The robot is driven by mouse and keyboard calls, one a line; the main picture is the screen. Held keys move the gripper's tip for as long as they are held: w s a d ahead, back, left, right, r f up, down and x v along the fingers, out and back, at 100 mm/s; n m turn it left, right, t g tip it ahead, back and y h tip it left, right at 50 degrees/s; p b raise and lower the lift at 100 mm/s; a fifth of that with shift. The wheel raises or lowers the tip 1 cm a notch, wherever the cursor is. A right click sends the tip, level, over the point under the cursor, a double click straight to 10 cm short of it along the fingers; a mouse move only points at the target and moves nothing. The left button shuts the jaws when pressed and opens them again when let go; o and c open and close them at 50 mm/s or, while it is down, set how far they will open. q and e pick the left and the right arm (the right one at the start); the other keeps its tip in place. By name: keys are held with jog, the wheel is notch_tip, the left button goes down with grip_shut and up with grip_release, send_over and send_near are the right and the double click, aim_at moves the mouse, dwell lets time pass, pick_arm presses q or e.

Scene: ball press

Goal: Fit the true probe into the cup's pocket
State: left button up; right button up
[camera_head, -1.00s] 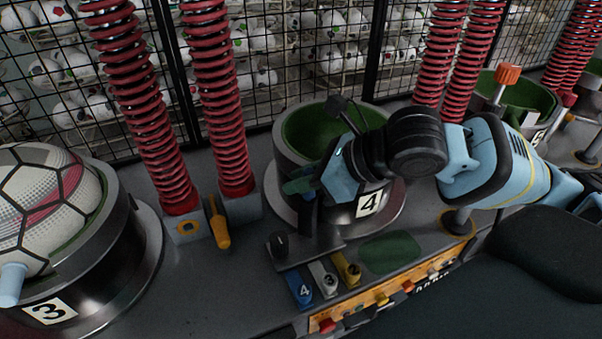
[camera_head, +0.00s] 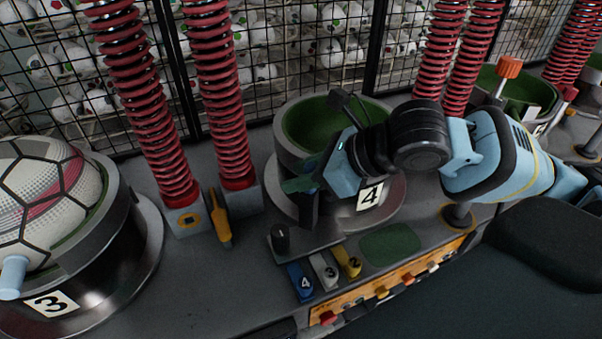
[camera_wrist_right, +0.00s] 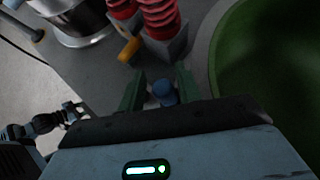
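The cup (camera_head: 372,222) marked 4 stands at the middle, with a green-lined hollow (camera_head: 318,125) open at the top. I cannot tell which piece is the true probe. A dark jointed gripper (camera_wrist_right: 68,113), probably my left one, shows small at left.
Blue (camera_head: 301,283), grey (camera_head: 325,272) and yellow (camera_head: 348,262) numbered tabs lie in front of the cup, beside a green oval pad (camera_head: 390,243). Cup 3 (camera_head: 105,258) holds a ball (camera_head: 45,195).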

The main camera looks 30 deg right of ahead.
pick_arm(q)
jog(key=shift+w+d+r+t+p, duration=0.15)
jog(key=shift+w+r+p, duration=0.15)
jog(key=shift+w+r, duration=0.2)
jog(key=shift+w+d+r+t+p, duration=0.15)
jog(key=shift+w+r+p, duration=0.1)
jog(key=shift+w+r, duration=0.15)
pick_arm(e)
jog(key=v, duration=0.7)
jog(key=shift+s+r, duration=0.15)
jog(key=shift+s, duration=0.05)
pick_arm(q)
jog(key=shift+s+a+f, duration=0.15)
jog(key=shift+s+a, duration=0.05)
jog(key=shift+a, duration=0.1)
pick_arm(e)
jog(key=shift+d, duration=0.15)
pick_arm(q)
jog(key=shift+d, duration=0.15)
